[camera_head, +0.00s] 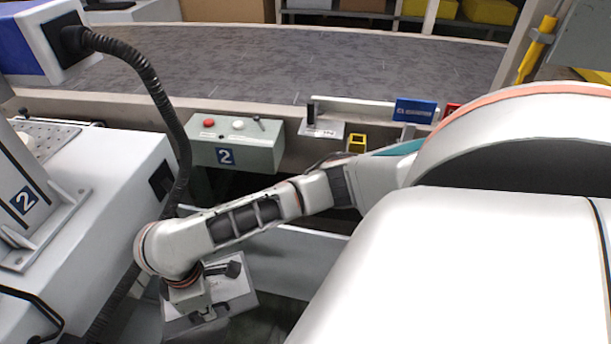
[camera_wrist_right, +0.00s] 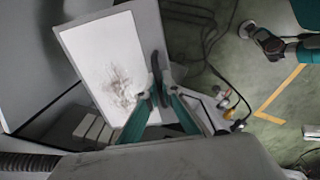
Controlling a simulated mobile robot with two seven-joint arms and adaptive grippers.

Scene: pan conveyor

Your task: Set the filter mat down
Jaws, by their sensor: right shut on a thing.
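The filter mat (camera_wrist_right: 106,62) is a pale, flat rectangle with a brownish stain and a grey border in the right wrist view. In the head view it is a light grey plate (camera_head: 238,284) at the lower left, partly hidden by my right wrist. My right gripper (camera_wrist_right: 152,103) is shut on it at its edge, by a dark curved grip piece. In the head view my right gripper (camera_head: 208,312) points down over the plate, its fingertips hard to make out. I cannot tell whether the mat touches anything below. My left gripper does not show.
A white machine (camera_head: 95,215) marked 2 stands close on the left, with a black hose (camera_head: 160,100) hanging beside it. A control box (camera_head: 236,146) with red and white buttons is behind my forearm. In the wrist view, cables (camera_wrist_right: 215,55) lie on the green floor.

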